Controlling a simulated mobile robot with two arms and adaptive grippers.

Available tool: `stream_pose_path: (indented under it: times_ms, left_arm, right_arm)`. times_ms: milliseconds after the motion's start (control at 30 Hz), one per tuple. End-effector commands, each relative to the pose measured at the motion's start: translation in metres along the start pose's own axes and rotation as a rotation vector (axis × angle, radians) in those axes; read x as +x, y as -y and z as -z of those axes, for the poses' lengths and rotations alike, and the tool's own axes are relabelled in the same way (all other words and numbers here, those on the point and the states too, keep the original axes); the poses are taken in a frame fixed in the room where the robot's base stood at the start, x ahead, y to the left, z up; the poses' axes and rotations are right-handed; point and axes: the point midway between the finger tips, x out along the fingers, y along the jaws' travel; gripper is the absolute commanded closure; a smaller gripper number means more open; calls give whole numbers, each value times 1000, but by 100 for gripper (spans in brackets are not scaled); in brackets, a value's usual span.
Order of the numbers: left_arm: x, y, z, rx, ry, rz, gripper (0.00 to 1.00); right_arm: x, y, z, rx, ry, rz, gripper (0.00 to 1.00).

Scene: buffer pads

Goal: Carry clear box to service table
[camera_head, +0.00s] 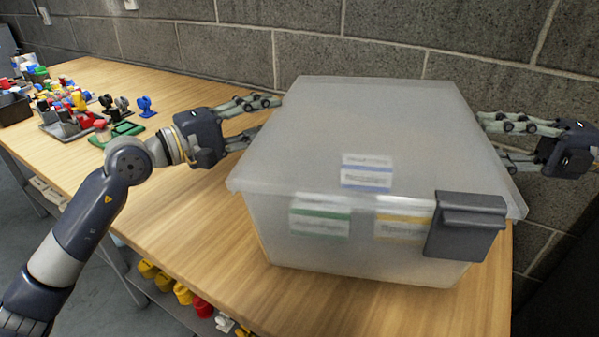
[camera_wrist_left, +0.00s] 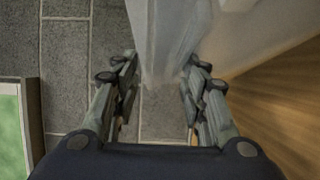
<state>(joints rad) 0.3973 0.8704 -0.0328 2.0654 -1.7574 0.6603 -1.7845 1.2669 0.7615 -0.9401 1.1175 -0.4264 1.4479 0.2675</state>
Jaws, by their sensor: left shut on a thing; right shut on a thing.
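The clear box (camera_head: 345,140) is a large, frosted, lidded tub in the middle of the head view. It has white, green and yellow labels and a dark grey latch (camera_head: 466,225) at its front right. It is upright over the wooden table; I cannot tell if its base touches the top. My left gripper (camera_head: 268,115) is shut on the box's left side. In the left wrist view its fingers (camera_wrist_left: 160,85) stand either side of the box's pale edge (camera_wrist_left: 165,40). My right gripper (camera_head: 492,140) is shut on the box's right side, its fingertips partly hidden by the box.
The wooden table (camera_head: 190,245) runs along a grey block wall (camera_head: 240,50). Small coloured parts and dark trays (camera_head: 70,120) crowd its far left end. Yellow and red parts (camera_head: 180,292) sit on a shelf below. Bare tabletop lies left of the box.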

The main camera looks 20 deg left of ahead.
Motion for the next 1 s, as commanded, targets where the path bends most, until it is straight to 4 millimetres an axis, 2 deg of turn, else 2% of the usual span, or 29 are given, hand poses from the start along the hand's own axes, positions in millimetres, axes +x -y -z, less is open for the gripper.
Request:
stream_pose_path:
  times_ms: [33,133,167,200,233,467,633,667,1000]
  left_arm:
    - [2,6,-10,-2,23,2,100]
    - [2,10,-10,-2,23,2,100]
    - [2,10,-10,-4,24,8,53]
    - [2,10,-11,-4,24,8,44]
    - [2,10,-11,-5,24,9,40]
    - [2,9,-10,-5,21,6,40]
    - [2,8,-8,-5,18,5,3]
    - [2,8,-8,-4,17,5,2]
    - [1,7,-5,-1,12,3,2]
  right_arm:
    - [9,-1,3,-5,-20,-12,100]
    - [9,3,3,-5,-20,-12,100]
    - [9,3,2,-2,-20,-8,54]
    - [9,3,2,-2,-20,-8,44]
    - [9,3,2,-2,-20,-7,40]
    - [8,3,2,-3,-18,-7,40]
    - [7,3,2,-4,-16,-6,40]
    - [7,3,2,-4,-15,-6,40]
    - [5,2,1,-4,-10,-6,40]
